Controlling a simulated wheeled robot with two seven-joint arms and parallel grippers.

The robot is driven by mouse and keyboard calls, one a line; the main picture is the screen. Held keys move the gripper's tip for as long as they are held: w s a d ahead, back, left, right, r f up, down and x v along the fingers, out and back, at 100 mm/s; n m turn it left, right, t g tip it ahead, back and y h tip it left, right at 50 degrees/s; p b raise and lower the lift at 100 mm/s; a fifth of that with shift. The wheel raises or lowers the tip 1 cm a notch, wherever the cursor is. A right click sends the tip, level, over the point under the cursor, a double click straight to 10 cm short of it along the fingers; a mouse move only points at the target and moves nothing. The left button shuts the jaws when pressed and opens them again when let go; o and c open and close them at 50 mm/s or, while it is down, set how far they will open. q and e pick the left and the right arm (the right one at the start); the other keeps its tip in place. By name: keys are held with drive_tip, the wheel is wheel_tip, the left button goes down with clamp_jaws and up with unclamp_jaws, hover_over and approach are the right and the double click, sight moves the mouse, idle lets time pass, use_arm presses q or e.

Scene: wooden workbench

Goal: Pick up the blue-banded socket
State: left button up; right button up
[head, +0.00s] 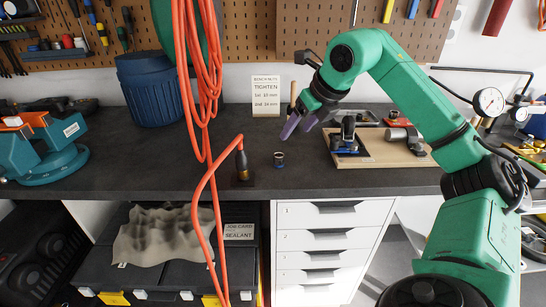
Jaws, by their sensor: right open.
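A small metal socket (279,158) stands on the dark bench top (310,180) near the middle, close to the front edge. It seems to have a blue band low on its side. My right gripper (295,128) is open and empty, with its purple-grey fingers pointing down, above and slightly right of the socket. The fingers are apart from the socket. My left gripper is not in view.
An orange cable (204,90) hangs down left of the socket, with a dark plug (242,164) nearby. A wooden board (375,155) with a clamp-like tool lies right. A note card (266,96), blue bin (152,90) and teal vise (45,165) stand around.

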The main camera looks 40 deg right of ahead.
approach(279, 155)
drive_tip(key=shift+a+x, duration=0.2)
drive_tip(key=shift+x, duration=1)
drive_tip(key=p+x, duration=0.1)
drive_tip(key=x, duration=0.5)
drive_tip(key=shift+a+f, duration=0.1)
drive_tip(key=shift+f, duration=0.1)
drive_tip(key=shift+w+f, duration=0.15)
drive_tip(key=shift+f, duration=0.1)
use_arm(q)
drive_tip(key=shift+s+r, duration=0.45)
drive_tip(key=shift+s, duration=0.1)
use_arm(e)
clamp_jaws()
